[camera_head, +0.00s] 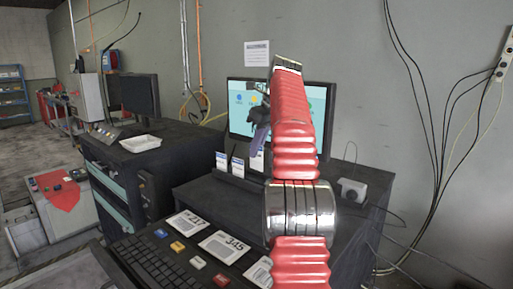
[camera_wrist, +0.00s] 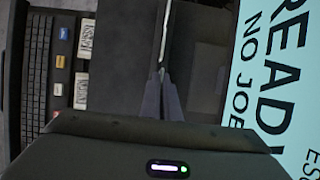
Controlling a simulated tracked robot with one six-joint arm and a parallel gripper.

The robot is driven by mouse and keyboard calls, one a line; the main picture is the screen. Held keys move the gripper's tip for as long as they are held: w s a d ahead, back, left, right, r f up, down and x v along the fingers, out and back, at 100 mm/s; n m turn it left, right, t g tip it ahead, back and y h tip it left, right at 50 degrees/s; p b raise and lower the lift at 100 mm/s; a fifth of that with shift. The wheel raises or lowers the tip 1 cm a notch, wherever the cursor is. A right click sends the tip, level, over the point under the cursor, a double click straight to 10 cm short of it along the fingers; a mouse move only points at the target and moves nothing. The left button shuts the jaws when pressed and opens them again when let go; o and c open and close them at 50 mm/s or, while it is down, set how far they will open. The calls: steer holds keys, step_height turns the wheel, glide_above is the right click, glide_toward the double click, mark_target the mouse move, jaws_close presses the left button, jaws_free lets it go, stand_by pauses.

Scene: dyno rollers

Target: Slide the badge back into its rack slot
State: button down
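My gripper (camera_head: 256,136) is in front of the monitor, above the badge rack, pointing down. In the wrist view its two dark fingers (camera_wrist: 161,80) are close together on a thin pale edge, which looks like the badge (camera_wrist: 165,35) seen edge-on. In the head view a white card, likely the same badge (camera_head: 257,161), shows just below the fingers, partly hidden by my red arm. The dark rack (camera_head: 232,179) stands on the desk with two white cards (camera_head: 222,160) (camera_head: 238,167) upright in it. I cannot tell whether the held badge touches the rack.
A lit monitor (camera_head: 240,98) stands close behind the gripper; its screen (camera_wrist: 280,80) fills the right of the wrist view. A keyboard (camera_head: 155,262), coloured buttons and printed cards (camera_head: 187,222) lie in front. A grey box (camera_head: 353,190) with a cable is at right.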

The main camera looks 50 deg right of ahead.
mark_target(257, 167)
steer(key=shift+f, duration=1.4)
steer(key=shift+f, duration=2.1)
stand_by(1.8)
steer(key=c, duration=1.9)
jaws_free()
steer(key=shift+c, duration=0.2)
steer(key=shift+s+r, duration=0.1)
steer(key=shift+r, duration=0.05)
steer(key=v, duration=1.3)
steer(key=shift+r, duration=0.15)
